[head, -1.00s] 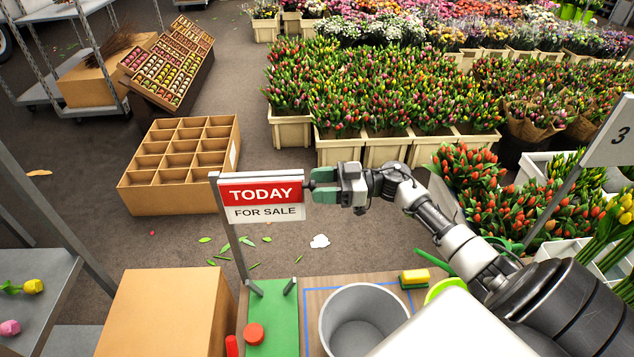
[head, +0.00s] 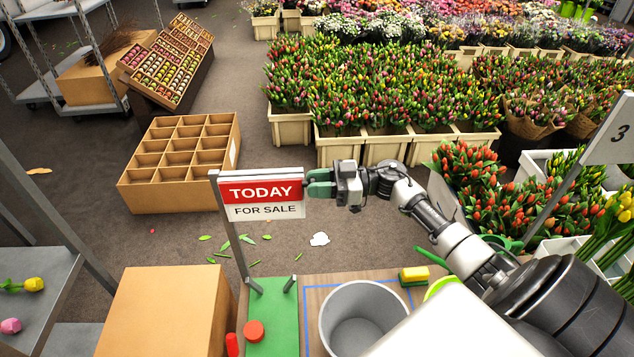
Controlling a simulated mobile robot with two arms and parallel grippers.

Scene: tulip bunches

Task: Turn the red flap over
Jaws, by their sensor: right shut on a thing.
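The red flap (head: 260,192) reads "TODAY" and hangs on the upper part of a small sign on a metal post. Below it is a white panel (head: 264,211) reading "FOR SALE". My right gripper (head: 309,185) is at the right edge of the red flap, its green fingers shut on that edge. The sign's post stands on a green base (head: 274,320). My left gripper does not show.
A grey bucket (head: 362,318) stands on the wooden bench right of the green base, with a yellow sponge (head: 414,276) behind it. A cardboard box (head: 165,312) stands to the left. A divided box (head: 180,165) and tulip crates (head: 385,145) are beyond.

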